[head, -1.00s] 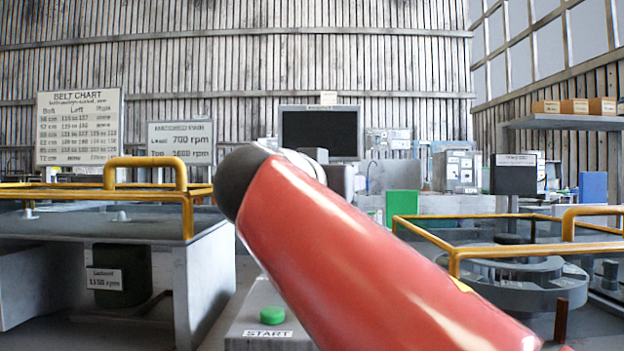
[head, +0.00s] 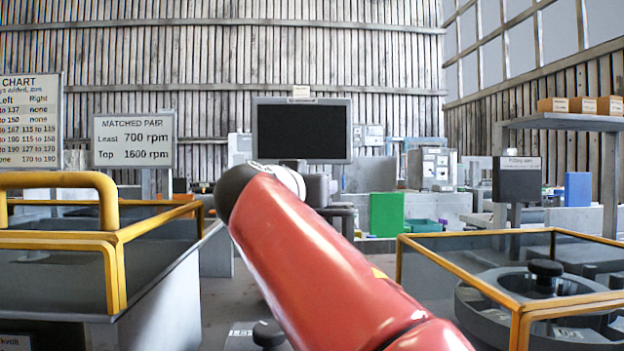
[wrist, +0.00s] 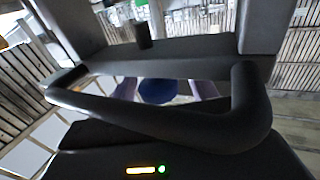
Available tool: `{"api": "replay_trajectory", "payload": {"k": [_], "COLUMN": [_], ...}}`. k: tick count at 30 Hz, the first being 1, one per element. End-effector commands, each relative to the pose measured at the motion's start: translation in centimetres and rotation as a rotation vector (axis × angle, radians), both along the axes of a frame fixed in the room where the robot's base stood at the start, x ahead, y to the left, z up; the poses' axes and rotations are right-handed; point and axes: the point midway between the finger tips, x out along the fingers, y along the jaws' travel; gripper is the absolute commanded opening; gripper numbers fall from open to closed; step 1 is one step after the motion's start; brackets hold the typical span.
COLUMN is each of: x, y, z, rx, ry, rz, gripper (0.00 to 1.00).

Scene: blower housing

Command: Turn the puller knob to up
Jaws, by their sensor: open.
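A black knob (head: 268,333) stands on a low panel at the bottom of the head view, left of my red arm. Its label is cut off, so I cannot tell whether it is the puller knob or which way it is set. Another black knob (head: 545,275) stands upright on a grey ring inside the right yellow-railed enclosure. My gripper (wrist: 165,90) shows in the wrist view behind a dark bar, its pale purple fingers apart. A blue round shape (wrist: 157,91) shows between them, and I cannot tell whether it is touched. The head view does not show my gripper.
Yellow-railed enclosures stand at left (head: 110,240) and right (head: 520,310). A floor gap lies between them. A dark monitor (head: 302,131), a green panel (head: 387,214) and a post box (head: 517,179) stand farther back. Signs (head: 134,139) hang at left.

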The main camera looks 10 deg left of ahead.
Motion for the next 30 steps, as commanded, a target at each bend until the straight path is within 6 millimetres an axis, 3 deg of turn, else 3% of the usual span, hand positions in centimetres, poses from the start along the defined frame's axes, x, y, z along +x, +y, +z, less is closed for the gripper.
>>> {"api": "replay_trajectory", "payload": {"k": [11, 22, 30], "x": [0.96, 0.93, 0.94], "y": [-0.22, -0.21, -0.20], "z": [0.00, 0.00, -0.16], "rx": [0.001, 0.001, 0.002], "ry": [-0.001, 0.000, 0.000], "rz": [0.000, 0.000, 0.036], "gripper": [0.57, 0.12, 0.12]}}
